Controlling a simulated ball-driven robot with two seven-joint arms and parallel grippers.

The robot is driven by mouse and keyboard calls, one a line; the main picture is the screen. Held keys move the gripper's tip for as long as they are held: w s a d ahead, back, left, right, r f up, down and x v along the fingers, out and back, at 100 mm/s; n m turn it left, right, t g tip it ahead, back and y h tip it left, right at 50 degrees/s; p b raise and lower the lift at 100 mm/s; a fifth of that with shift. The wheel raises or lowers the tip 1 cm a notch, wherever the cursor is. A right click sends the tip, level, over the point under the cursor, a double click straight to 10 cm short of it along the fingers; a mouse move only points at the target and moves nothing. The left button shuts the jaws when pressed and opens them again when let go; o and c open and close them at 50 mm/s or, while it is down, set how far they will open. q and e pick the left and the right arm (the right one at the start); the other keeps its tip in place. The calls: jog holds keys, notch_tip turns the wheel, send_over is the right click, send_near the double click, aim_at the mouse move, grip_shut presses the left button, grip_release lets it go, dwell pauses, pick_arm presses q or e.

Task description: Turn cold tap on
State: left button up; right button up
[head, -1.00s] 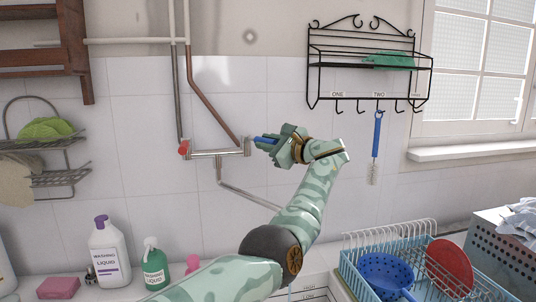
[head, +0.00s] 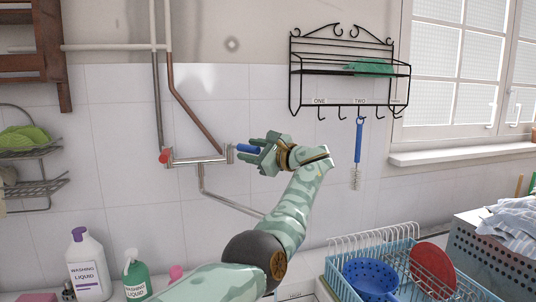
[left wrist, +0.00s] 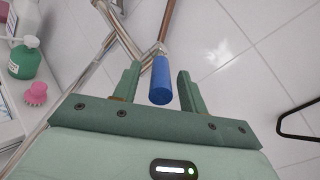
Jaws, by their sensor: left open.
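The blue cold tap handle (head: 247,149) sticks out from the right end of the metal wall tap (head: 198,160). A red handle (head: 164,156) is at its left end. My left gripper (head: 256,151) is at the blue handle, and its fingers partly hide it in the head view. In the left wrist view, the blue handle (left wrist: 161,80) stands between the two open green fingers (left wrist: 158,85), with gaps visible on both sides. The tap's pipe body (left wrist: 148,52) runs behind it. My right gripper is not in view.
A black wire rack (head: 350,72) with hooks and a hanging blue brush (head: 357,150) is to the right on the wall. Below stand a white soap bottle (head: 88,265), a green bottle (head: 137,276) and a blue dish rack (head: 345,268).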

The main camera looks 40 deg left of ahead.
pick_arm(q)
jog(key=d+b, duration=0.1)
jog(key=d, duration=1.4)
jog(key=shift+s+d, duration=0.3)
jog(key=shift+d, duration=0.05)
jog(key=shift+f, duration=0.1)
